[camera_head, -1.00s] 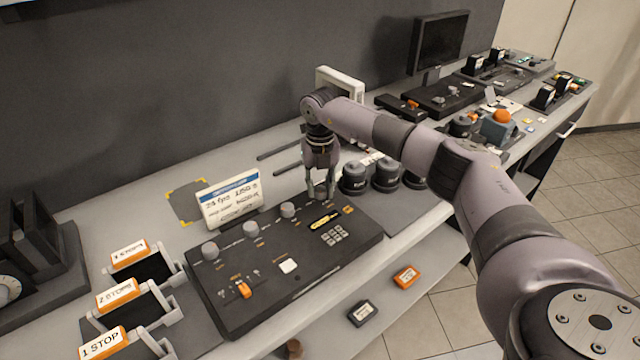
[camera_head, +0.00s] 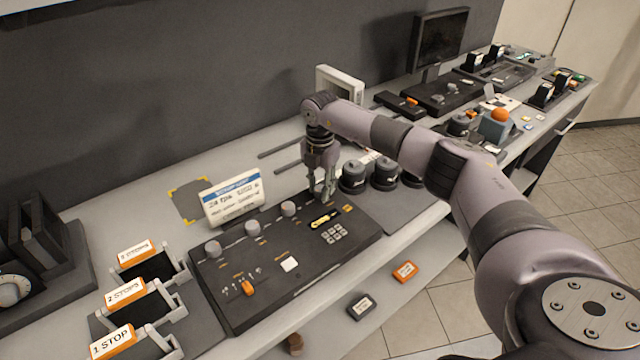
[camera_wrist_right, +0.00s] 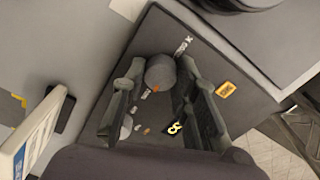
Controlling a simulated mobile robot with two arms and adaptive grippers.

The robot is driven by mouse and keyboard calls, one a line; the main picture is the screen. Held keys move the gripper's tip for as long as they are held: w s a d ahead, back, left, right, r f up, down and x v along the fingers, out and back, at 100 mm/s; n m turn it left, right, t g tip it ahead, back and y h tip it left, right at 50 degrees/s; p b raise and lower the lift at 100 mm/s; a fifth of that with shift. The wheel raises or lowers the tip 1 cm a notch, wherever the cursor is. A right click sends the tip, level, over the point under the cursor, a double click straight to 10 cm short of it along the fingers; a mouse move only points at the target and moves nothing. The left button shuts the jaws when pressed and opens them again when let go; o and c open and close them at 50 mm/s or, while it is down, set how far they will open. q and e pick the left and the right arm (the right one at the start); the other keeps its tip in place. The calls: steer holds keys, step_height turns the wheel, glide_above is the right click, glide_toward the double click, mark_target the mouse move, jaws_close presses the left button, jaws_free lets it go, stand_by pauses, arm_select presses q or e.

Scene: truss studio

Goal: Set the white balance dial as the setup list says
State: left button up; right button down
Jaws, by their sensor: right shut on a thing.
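The setup card (camera_head: 232,197) stands behind the black control console (camera_head: 262,290). It reads "24 fps" under a blue header; its lower lines are too blurred to read surely. Three grey dials, the left (camera_head: 212,249), the middle (camera_head: 252,228) and the right (camera_head: 288,208), show along the console's back edge. My right gripper (camera_head: 321,192) points down at the console's back right end. In the right wrist view its fingers are shut on a dark round dial (camera_wrist_right: 160,72), with a white label beside it. The gripper mostly hides this dial in the head view. My left gripper is out of view.
Dark round containers (camera_head: 353,176) stand just right of the gripper. A yellow display (camera_head: 325,219) and small keys lie in front of it. Orange-labelled holders (camera_head: 126,293) stand at left. A monitor (camera_head: 440,40) and more equipment stand farther right.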

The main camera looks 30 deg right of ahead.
mark_target(320, 188)
steer(key=shift+d+r, duration=0.1)
stand_by(0.4)
steer(key=c, duration=1.2)
jaws_free()
steer(key=shift+c, duration=0.2)
step_height(320, 188, up, 12)
